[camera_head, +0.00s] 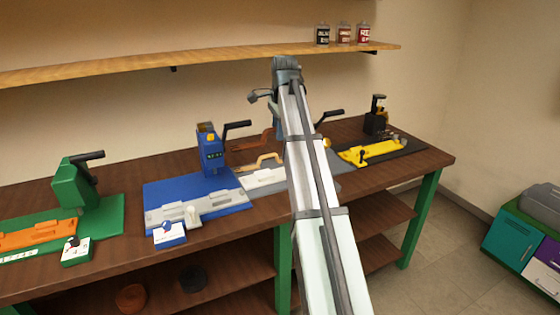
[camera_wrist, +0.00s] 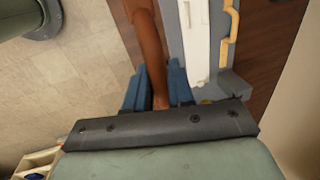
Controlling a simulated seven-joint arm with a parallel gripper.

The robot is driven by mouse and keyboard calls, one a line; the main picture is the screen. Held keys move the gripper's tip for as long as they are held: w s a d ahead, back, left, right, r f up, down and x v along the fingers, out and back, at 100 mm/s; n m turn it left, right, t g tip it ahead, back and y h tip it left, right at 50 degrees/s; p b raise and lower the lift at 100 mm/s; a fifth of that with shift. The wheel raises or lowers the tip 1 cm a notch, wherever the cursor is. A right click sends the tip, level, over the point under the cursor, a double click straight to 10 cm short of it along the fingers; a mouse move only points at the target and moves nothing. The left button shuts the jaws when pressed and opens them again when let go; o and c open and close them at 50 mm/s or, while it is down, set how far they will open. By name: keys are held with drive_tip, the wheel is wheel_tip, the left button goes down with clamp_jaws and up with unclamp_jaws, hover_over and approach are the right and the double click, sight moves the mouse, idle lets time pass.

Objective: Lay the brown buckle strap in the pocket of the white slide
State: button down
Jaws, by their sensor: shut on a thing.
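The brown buckle strap (camera_wrist: 146,35) is held between the blue fingers of my gripper (camera_wrist: 158,72) in the wrist view, reaching away toward the top edge. In the head view the strap (camera_head: 253,141) sticks out left of my arm, which hides my gripper there. It appears to be held above the bench. The white slide (camera_wrist: 197,42) lies right of the strap in the wrist view, apart from it. Its left part (camera_head: 261,180) shows beside my arm in the head view; the rest is hidden. I cannot make out the pocket clearly.
A tan looped piece (camera_head: 261,163) lies behind the white slide. A blue press (camera_head: 210,150) and a green press (camera_head: 75,187) stand to the left. A yellow slide (camera_head: 372,152) and a black press (camera_head: 376,122) are to the right. A shelf (camera_head: 190,62) runs above.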

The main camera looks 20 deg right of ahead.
drive_tip(key=w+d+f, duration=0.7)
drive_tip(key=w+f, duration=0.1)
drive_tip(key=f, duration=0.3)
hover_over(283, 171)
wheel_tip(283, 171, down, 2)
drive_tip(key=shift+n, duration=0.3)
drive_tip(key=f, duration=0.6)
drive_tip(key=s+f, duration=0.1)
drive_tip(key=f, duration=0.2)
drive_tip(key=shift+f, duration=0.4)
drive_tip(key=shift+f, duration=0.1)
drive_tip(key=c, duration=1)
unclamp_jaws()
drive_tip(key=r, duration=0.4)
drive_tip(key=s+r, duration=0.1)
drive_tip(key=r, duration=0.3)
drive_tip(key=s+r, duration=0.1)
drive_tip(key=r, duration=0.3)
drive_tip(key=shift+s, duration=0.2)
